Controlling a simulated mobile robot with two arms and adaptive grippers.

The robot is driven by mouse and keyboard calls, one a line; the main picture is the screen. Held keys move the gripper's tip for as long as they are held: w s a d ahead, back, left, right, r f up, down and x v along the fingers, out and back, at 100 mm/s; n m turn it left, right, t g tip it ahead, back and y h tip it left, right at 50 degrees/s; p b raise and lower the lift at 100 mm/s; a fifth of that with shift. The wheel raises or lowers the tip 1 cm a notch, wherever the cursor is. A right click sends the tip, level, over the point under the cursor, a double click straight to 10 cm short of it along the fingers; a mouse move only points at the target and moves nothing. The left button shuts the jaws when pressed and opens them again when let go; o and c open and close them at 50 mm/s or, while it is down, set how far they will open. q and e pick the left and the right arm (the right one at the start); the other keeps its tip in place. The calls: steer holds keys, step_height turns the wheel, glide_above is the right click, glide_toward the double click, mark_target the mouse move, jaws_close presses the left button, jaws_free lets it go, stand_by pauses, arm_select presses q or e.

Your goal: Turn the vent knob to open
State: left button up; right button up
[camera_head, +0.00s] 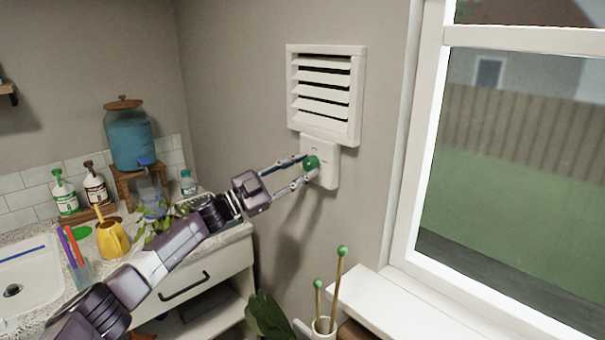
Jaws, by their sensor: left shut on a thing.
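The vent (325,92) is a white louvred panel on the grey wall, with dark gaps between its slats. Just below it is a white control plate (329,172) carrying the green vent knob (312,163). My left arm comes in from the lower left. My left gripper (308,167) is at the plate with one finger on each side of the knob, shut on it. The marks on the plate are too small to read. My right gripper is not in view.
A counter with a sink (28,277), a blue dispenser (130,138), soap bottles (65,195) and a yellow watering can (113,240) is at the left. A window (520,150) and white sill (400,312) are at the right. Green-tipped sticks (337,280) stand in a pot below.

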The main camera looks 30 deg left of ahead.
arm_select(q)
steer(key=m+g, duration=0.2)
steer(key=m, duration=0.3)
steer(key=shift+r+m, duration=0.1)
steer(key=shift+m, duration=0.2)
stand_by(0.4)
steer(key=o, duration=1.1)
steer(key=v, duration=1.2)
steer(key=shift+w+a, duration=0.1)
steer(key=shift+a, duration=0.05)
